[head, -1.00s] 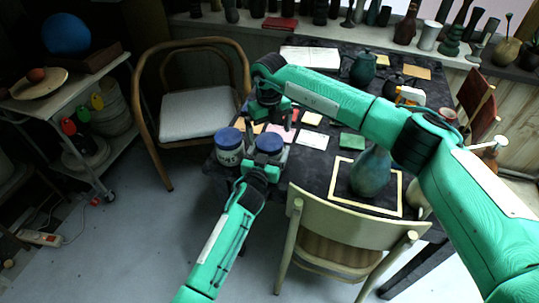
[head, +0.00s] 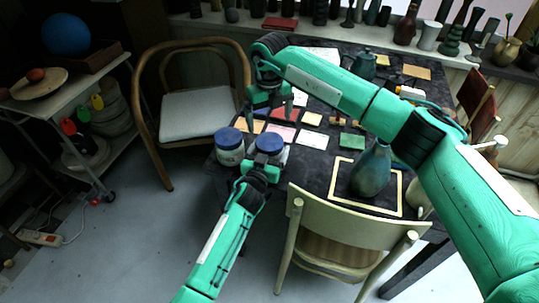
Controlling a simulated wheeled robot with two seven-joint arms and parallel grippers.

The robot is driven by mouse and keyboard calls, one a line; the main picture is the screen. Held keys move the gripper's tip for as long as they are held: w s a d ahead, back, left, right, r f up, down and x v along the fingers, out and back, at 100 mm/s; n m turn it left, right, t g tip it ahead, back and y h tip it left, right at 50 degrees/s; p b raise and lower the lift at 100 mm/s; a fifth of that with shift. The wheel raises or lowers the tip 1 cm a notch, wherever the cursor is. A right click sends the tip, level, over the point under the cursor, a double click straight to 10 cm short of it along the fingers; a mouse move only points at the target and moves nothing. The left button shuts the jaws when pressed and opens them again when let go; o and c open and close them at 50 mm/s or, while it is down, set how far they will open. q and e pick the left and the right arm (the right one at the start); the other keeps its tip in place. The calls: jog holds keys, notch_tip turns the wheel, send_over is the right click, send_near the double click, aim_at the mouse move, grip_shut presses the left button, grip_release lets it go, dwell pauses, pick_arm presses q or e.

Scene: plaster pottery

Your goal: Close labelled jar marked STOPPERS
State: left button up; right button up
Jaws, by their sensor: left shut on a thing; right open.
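Two whitish jars with blue lids stand side by side near the table's left front corner. The left jar (head: 231,156) has dark lettering on its front, too small to read. The right jar (head: 284,153) has its blue lid (head: 270,143) on top; its front is mostly hidden by my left gripper (head: 263,165), which is shut on this jar at its near side. I cannot tell which jar is marked STOPPERS. My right gripper (head: 270,114) is open and empty, above the table behind the jars and apart from both lids.
Paper cards (head: 282,134) lie behind the jars. A green vase (head: 371,170) stands in a pale frame (head: 345,204) to the right. A pale chair (head: 345,230) is at the table's front; a wooden armchair (head: 197,112) stands left. A teapot (head: 364,66) is farther back.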

aim_at(270, 141)
jog(key=shift+f, duration=4)
jog(key=c, duration=1)
jog(key=o, duration=1.1)
jog(key=shift+r, duration=0.1)
notch_tip(270, 141, up, 12)
jog(key=shift+f, duration=0.1)
